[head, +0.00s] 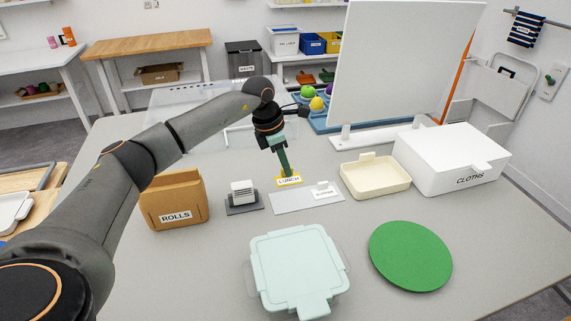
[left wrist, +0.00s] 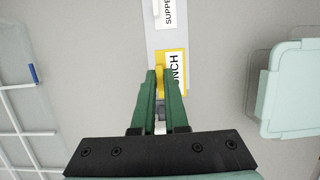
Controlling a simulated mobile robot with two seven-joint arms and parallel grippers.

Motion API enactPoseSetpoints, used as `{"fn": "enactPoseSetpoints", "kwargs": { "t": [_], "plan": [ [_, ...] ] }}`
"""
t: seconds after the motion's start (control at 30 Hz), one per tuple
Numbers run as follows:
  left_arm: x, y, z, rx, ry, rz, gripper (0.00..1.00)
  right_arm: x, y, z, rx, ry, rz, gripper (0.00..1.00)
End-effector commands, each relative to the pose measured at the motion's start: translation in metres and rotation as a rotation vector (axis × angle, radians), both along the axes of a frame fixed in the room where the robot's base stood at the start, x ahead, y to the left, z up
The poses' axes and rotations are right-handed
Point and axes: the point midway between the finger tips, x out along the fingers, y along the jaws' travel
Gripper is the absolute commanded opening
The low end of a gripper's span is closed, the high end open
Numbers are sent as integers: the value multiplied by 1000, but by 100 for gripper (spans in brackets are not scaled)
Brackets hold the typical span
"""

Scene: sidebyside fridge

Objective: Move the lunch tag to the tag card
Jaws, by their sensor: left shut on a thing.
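The lunch tag (head: 289,181) is a small yellow plate with a white LUNCH label and a yellow grip. My left gripper (head: 284,170) points down and is shut on that grip. In the left wrist view the tag's label (left wrist: 175,72) is partly hidden by the green fingers (left wrist: 160,77). The tag card (head: 300,201) is a flat pale grey strip with a white SUPPER tag (head: 323,188) at one end. The lunch tag is over or beside the card's other end; I cannot tell whether it touches. My right gripper is not in view.
A ROLLS box (head: 174,201) and a small white stack on a dark base (head: 243,197) stand left of the card. A cream tray (head: 375,180) and CLOTHS box (head: 450,160) are right. A mint lidded box (head: 297,268) and green disc (head: 410,256) lie in front.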

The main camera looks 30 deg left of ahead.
Motion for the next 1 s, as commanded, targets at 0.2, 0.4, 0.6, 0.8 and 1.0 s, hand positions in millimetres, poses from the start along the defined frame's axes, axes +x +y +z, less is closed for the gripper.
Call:
{"fn": "enactPoseSetpoints", "kwargs": {
  "t": [0.2, 0.4, 0.6, 0.8, 1.0],
  "plan": [
    [0, 0, -19, 0, 1, -1, 0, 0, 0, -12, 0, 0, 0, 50],
    [0, 0, -39, 0, 1, -1, 0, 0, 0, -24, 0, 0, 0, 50],
    [0, 0, -54, 0, 0, -2, 0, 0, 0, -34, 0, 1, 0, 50],
    [0, 0, -58, 0, 0, -2, 0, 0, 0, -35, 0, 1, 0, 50],
    [0, 0, -58, 0, 0, -2, 0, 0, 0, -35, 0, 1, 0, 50]
  ]
}}
